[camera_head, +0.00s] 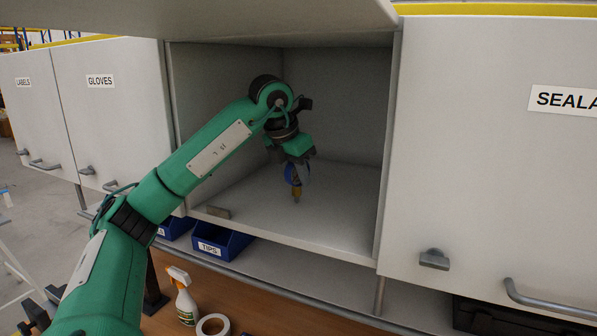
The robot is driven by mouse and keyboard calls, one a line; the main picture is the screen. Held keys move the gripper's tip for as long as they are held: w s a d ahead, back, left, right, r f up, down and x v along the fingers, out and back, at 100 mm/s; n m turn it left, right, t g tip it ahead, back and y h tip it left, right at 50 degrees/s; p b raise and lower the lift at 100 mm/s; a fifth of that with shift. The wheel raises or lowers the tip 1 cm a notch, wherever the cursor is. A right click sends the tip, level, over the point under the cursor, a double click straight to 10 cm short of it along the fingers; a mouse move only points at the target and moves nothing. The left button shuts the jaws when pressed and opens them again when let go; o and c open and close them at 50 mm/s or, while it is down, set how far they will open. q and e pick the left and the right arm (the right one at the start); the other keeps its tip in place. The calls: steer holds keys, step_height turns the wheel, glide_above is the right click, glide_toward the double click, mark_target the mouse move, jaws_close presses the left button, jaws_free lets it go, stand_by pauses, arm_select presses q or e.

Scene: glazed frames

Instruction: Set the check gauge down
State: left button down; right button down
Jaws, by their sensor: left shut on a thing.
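My left arm reaches from the lower left into an open wall cabinet (340,215). My left gripper (295,172) is inside the cabinet, pointing down, and is shut on the check gauge (296,190). The gauge shows a blue round part at the jaws and a yellow-brown lower part. Its lower end is close to the cabinet floor; I cannot tell whether it touches. The jaws hide part of the gauge. My right gripper is not in view.
The cabinet floor around the gauge is mostly clear, with a small tan block (218,211) at its front left edge. Closed doors flank the opening. Below are a blue bin (222,243), a spray bottle (185,300) and a tape roll (213,325).

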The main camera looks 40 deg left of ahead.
arm_select(q)
steer(key=shift+w+f, duration=0.1)
steer(key=shift+f, duration=0.05)
steer(key=c, duration=1.3)
jaws_free()
steer(key=shift+r, duration=0.2)
steer(key=shift+r, duration=0.1)
